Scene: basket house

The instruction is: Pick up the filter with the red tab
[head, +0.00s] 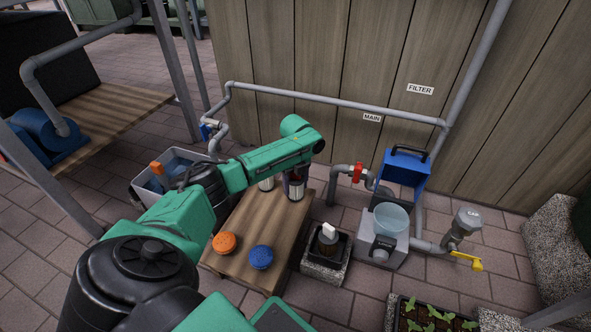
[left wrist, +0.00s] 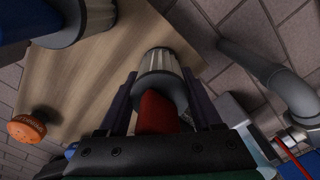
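The filter with the red tab (left wrist: 157,112) has a pale ribbed body (left wrist: 157,63) and stands on the wooden table (head: 238,218). In the left wrist view it lies between the two dark fingers of my left gripper (left wrist: 160,88). The fingers are apart, one on each side of it, with a gap visible beside the red tab. In the head view my left gripper (head: 296,178) points down over this filter, and its fingers partly hide it. A second filter (head: 266,184) with a blue tab (left wrist: 22,18) stands to its left. My right gripper is not in view.
An orange cap (head: 224,242) and a blue cap (head: 261,257) lie on the table's near part. A grey bin (head: 146,190) stands left.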

